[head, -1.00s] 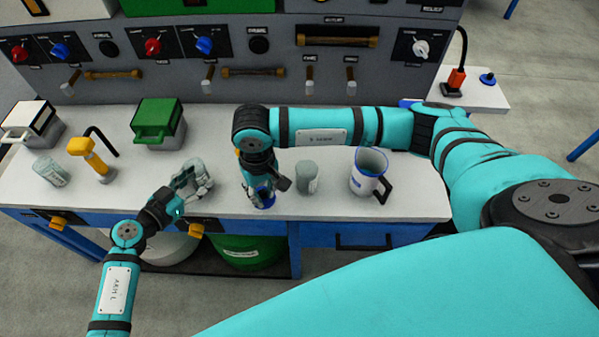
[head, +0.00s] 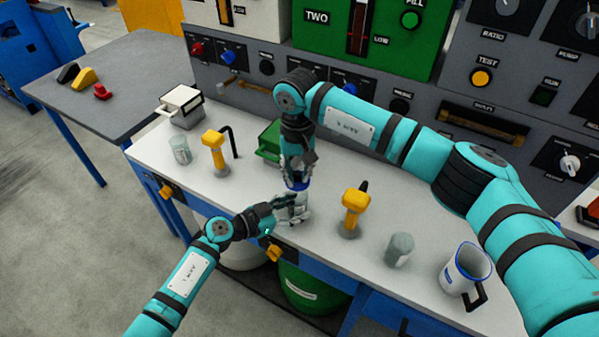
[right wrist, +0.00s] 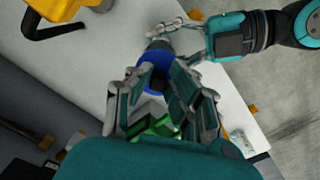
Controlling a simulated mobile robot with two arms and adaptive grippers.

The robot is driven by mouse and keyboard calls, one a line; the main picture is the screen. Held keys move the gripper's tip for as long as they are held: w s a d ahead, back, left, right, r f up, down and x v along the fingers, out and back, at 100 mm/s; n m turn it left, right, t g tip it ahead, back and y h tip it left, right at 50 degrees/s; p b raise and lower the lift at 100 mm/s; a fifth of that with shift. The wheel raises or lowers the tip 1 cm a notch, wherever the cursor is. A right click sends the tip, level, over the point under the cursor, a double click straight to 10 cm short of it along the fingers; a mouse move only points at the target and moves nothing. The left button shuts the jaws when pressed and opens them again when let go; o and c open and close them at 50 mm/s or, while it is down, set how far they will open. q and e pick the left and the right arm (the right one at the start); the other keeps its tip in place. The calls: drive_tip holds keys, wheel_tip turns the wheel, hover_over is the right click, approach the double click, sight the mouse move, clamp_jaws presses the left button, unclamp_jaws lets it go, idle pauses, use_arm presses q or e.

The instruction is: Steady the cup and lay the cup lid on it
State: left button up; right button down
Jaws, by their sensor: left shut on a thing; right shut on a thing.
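The pale cup (head: 297,201) is on the worktop, mostly hidden by fingers. My left gripper (head: 290,211) is shut on its side; its fingers also show in the right wrist view (right wrist: 183,38). My right gripper (head: 297,177) comes down from above, shut on the blue cup lid (head: 297,186). The lid is over the cup's top; I cannot tell whether it rests on the rim. In the right wrist view the blue lid (right wrist: 154,57) lies between the right fingertips, in front of the cup.
A yellow-topped tool (head: 353,205), a grey cylinder (head: 399,250) and a white mug (head: 465,270) stand to the right. A green box (head: 270,140), another yellow tool (head: 215,145), a glass jar (head: 181,152) and a white box (head: 180,104) are to the left. The control panel rises behind.

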sight(298, 182)
use_arm(q)
drive_tip(key=shift+s+f, duration=0.1)
drive_tip(key=shift+f, duration=0.05)
use_arm(e)
drive_tip(key=shift+f, duration=2.35)
drive_tip(key=c, duration=1.2)
unclamp_jaws()
drive_tip(key=shift+s, duration=0.1)
drive_tip(key=shift+o, duration=0.6)
drive_tip(key=o, duration=0.4)
drive_tip(key=shift+r, duration=3.45)
